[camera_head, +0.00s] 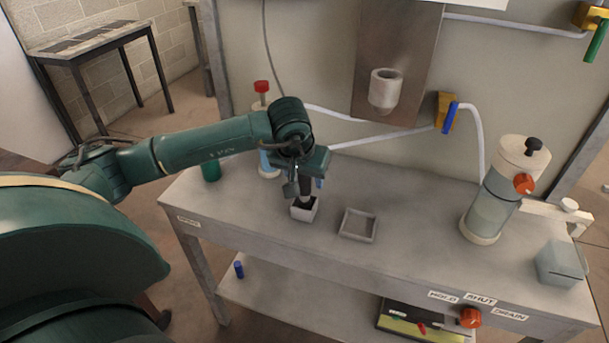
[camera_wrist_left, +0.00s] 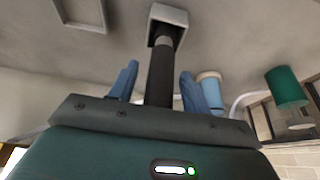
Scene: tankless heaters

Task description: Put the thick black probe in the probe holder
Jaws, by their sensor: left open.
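The thick black probe (camera_wrist_left: 161,70) stands in a small square grey cup (camera_wrist_left: 168,13) on the bench. In the head view its dark lower part (camera_head: 306,188) shows above the cup (camera_head: 304,212). I cannot tell for sure if this cup is the probe holder. My left gripper (camera_head: 306,182) is above the cup. In the left wrist view its two blue fingers stand open on either side of the probe, with a gap showing on the left. The probe's upper end is hidden by the gripper body. My right gripper is not in view.
A shallow square grey tray (camera_head: 358,225) lies right of the cup. A red-capped bottle (camera_head: 262,100) stands behind my gripper. A clear cylinder with an orange knob (camera_head: 495,195) and a grey box (camera_head: 561,265) stand at the right. A white cup (camera_head: 385,90) hangs on the wall plate.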

